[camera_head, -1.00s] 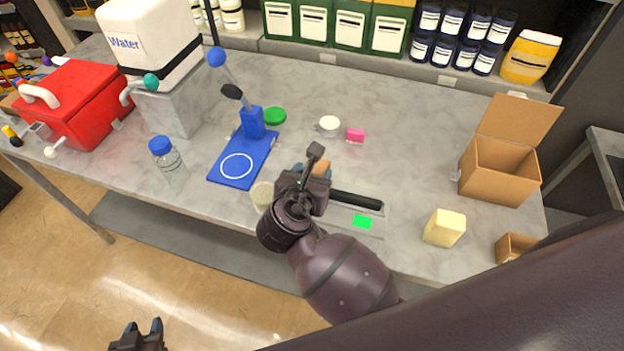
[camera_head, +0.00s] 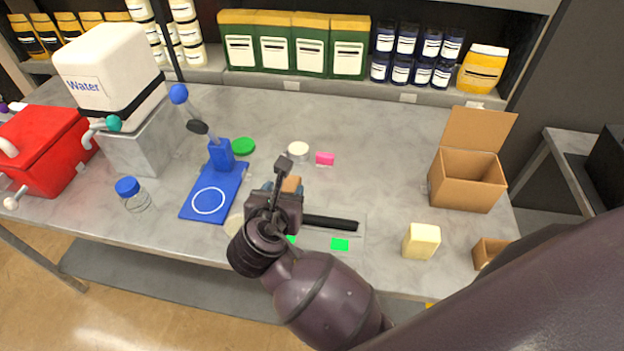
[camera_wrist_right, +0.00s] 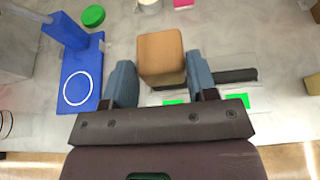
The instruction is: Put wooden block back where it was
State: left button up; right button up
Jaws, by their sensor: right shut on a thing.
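The wooden block (camera_wrist_right: 160,54) is an orange-brown cube between the two blue-grey fingers of my right gripper (camera_wrist_right: 160,82) in the right wrist view. The gripper is shut on it. In the head view, my right gripper (camera_head: 278,192) is over the front middle of the grey table, and only a small part of the block (camera_head: 291,185) shows past it. The block is above or near a flat plate with a black bar (camera_head: 330,222) and green squares (camera_head: 340,244). The gap between block and table cannot be judged. My left gripper is not in view.
A blue stand (camera_head: 212,192) and a blue-capped bottle (camera_head: 132,195) are to the left. A pink piece (camera_head: 325,159) and white cup (camera_head: 298,151) lie behind. A pale yellow block (camera_head: 421,241) and open cardboard box (camera_head: 467,181) are right. The table's middle right is clear.

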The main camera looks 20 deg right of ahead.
aim_at(290, 176)
jog(key=shift+w+a+r, duration=0.1)
jog(key=shift+w+r, duration=0.1)
jog(key=shift+r, duration=0.1)
jog(key=shift+m+h, duration=0.4)
jog(key=w+d+r, duration=0.1)
jog(key=w+r, duration=0.1)
jog(key=w+d+r, duration=0.1)
jog(key=w+d, duration=0.1)
jog(key=shift+d+r, duration=0.1)
jog(key=shift+r, duration=0.3)
jog(key=w+d+r+m+g+h, duration=0.2)
jog(key=w+d+r, duration=0.1)
jog(key=d, duration=0.7)
jog(key=w+d+r+m+g+h, duration=0.1)
jog(key=w+d+r+m+g, duration=0.2)
jog(key=d, duration=0.7)
jog(key=shift+n+t, duration=0.6)
jog(key=shift+n, duration=0.1)
jog(key=f, duration=1.3)
jog(key=w+f, duration=0.1)
jog(key=f, duration=0.6)
jog(key=shift+f, duration=0.1)
jog(key=o, duration=0.7)
jog(key=shift+f, duration=0.1)
